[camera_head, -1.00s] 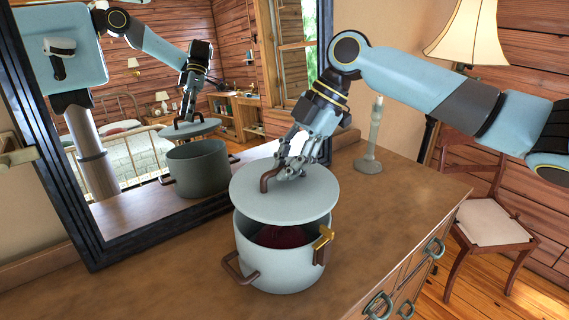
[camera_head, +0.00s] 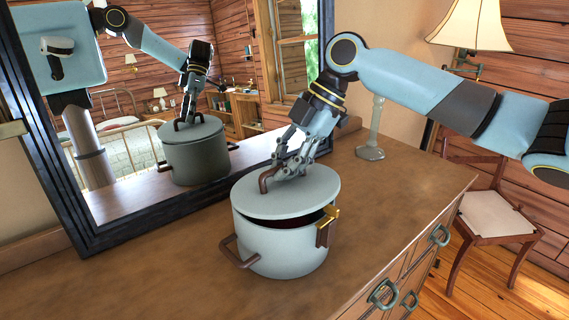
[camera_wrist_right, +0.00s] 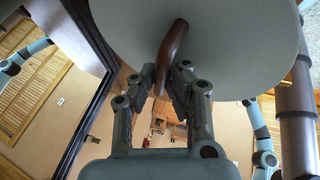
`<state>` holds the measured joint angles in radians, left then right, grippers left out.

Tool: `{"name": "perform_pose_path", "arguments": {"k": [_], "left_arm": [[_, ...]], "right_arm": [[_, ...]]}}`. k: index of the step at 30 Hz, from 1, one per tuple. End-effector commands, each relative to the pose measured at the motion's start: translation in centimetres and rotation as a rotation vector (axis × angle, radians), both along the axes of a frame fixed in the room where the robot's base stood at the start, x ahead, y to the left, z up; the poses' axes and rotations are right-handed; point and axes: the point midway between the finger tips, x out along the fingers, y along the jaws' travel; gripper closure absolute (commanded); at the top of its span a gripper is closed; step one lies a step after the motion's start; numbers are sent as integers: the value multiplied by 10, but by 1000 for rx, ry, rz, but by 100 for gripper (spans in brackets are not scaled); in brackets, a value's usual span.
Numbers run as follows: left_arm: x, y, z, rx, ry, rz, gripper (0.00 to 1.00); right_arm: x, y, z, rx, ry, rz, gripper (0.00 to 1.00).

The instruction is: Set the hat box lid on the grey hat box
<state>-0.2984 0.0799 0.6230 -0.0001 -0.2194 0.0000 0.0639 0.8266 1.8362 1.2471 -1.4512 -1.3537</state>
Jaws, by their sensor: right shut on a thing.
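The hat box lid (camera_head: 300,198) is a flat, pale grey-blue disc with a brown curved handle (camera_head: 268,180). My right gripper (camera_head: 284,170) is shut on that handle; the wrist view shows the handle (camera_wrist_right: 172,50) between its fingers. The grey hat box (camera_head: 275,248) stands on the dresser top directly below the lid. It has a brown side handle and a brass clasp (camera_head: 329,216). The lid lies very close over the rim. A dark gap shows along the front, with a little dark red inside. Contact at the back is hidden. My left gripper is not in view.
A big black-framed mirror (camera_head: 79,225) leans behind the box and reflects my arm and the box. A pale candlestick (camera_head: 370,150) stands at the back right. The dresser top (camera_head: 400,195) is clear to the right. A chair (camera_head: 497,212) stands beyond it.

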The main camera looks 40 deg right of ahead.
Motion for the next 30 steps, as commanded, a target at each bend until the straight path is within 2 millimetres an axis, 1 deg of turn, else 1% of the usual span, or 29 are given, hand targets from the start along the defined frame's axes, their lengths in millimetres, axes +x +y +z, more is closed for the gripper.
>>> {"name": "perform_pose_path", "arguments": {"k": [1, 12, 24, 30], "left_arm": [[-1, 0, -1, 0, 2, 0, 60], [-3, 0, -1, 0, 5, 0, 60], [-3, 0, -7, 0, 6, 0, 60], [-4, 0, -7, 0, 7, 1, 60]], "right_arm": [[-4, -1, -6, 0, 18, -3, 100], [-5, -1, -8, -2, 23, -5, 100], [5, -4, -9, -3, 21, -7, 100], [6, -4, -8, -4, 19, -7, 100]]}}
